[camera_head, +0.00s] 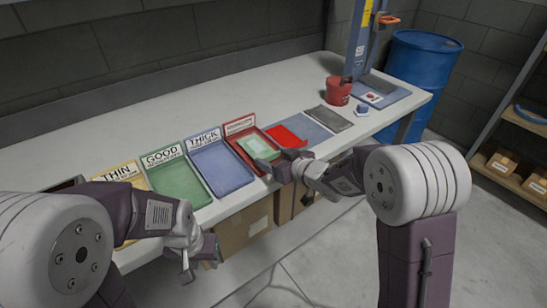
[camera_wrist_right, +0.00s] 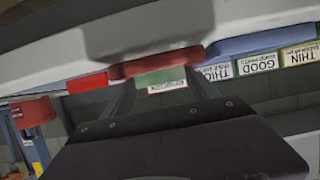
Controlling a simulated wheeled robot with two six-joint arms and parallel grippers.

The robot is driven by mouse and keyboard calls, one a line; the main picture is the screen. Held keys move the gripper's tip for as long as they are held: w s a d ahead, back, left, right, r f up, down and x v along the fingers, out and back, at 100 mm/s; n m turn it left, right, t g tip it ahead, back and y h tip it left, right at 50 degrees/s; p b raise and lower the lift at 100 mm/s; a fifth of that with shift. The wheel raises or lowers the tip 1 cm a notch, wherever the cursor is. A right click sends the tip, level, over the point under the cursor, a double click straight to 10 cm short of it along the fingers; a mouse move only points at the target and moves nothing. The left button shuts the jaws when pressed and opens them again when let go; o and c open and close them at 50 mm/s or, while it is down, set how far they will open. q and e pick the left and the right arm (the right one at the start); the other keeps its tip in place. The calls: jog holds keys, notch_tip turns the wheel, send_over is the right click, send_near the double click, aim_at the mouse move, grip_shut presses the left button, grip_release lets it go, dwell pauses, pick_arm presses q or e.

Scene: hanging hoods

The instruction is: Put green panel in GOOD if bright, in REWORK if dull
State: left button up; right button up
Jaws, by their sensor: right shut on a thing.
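The green panel (camera_head: 260,147) lies over the red tray (camera_head: 242,151), and it looks pale in the head view. My right gripper (camera_head: 279,167) is shut on it at the tray's near end; the fingertips are partly hidden. In the right wrist view, green (camera_wrist_right: 160,76) shows between my two fingers. The GOOD tray (camera_head: 176,183) is green and looks empty, with its sign (camera_head: 162,156) behind it. No sign reading REWORK is legible; the red tray's sign (camera_head: 239,124) is too small to read. My left gripper (camera_head: 195,262) hangs before the bench, open and empty.
The blue THICK tray (camera_head: 222,170) stands between the GOOD and red trays. The yellow THIN tray (camera_head: 132,182) is left of GOOD. Red and grey flat pieces, a red pot (camera_head: 338,92) and a blue stand (camera_head: 375,88) are to the right. The bench's back is clear.

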jog(key=shift+f+b, duration=0.35)
jog(key=shift+f, duration=0.1)
jog(key=o, duration=1.5)
jog(key=shift+s+d+r, duration=0.2)
jog(key=shift+s+d, duration=0.05)
jog(key=shift+s, duration=0.05)
jog(key=p+v, duration=0.2)
jog(key=v, duration=0.6)
